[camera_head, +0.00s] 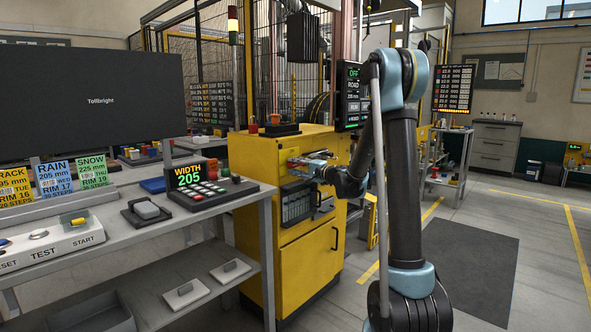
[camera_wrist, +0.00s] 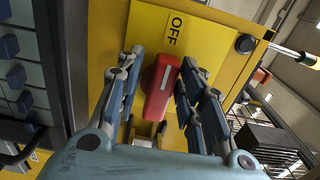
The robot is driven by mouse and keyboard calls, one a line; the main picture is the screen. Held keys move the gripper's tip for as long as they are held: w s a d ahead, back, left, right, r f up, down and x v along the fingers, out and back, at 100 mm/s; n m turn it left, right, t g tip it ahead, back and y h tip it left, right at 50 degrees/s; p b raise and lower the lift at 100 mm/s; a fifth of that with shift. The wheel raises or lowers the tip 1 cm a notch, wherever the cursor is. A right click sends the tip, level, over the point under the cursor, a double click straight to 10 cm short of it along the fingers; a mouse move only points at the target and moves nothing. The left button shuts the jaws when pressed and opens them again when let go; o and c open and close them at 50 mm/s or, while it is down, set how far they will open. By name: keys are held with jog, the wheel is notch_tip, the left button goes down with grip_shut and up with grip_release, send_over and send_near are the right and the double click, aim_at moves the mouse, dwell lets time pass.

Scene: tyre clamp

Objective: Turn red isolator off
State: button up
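The red isolator handle (camera_wrist: 161,88) is on the yellow cabinet face, in the middle of the wrist view. It has a white line, and its long side points roughly toward the "OFF" label (camera_wrist: 176,29). My gripper (camera_wrist: 160,84) is open, with one blue-grey finger on each side of the handle. The fingers are close to it; I cannot tell if either touches. In the head view my gripper (camera_head: 312,163) reaches the front of the yellow cabinet (camera_head: 262,230). The handle is not clear there.
A dark panel with blue buttons (camera_wrist: 14,74) lies left of my gripper in the wrist view. A round black button (camera_wrist: 245,44) is at upper right.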

jog(key=shift+r, duration=0.1)
jog(key=shift+s+d, duration=0.1)
jog(key=shift+d, duration=0.1)
jog(key=v, duration=1.1)
jog(key=shift+s+d, duration=0.2)
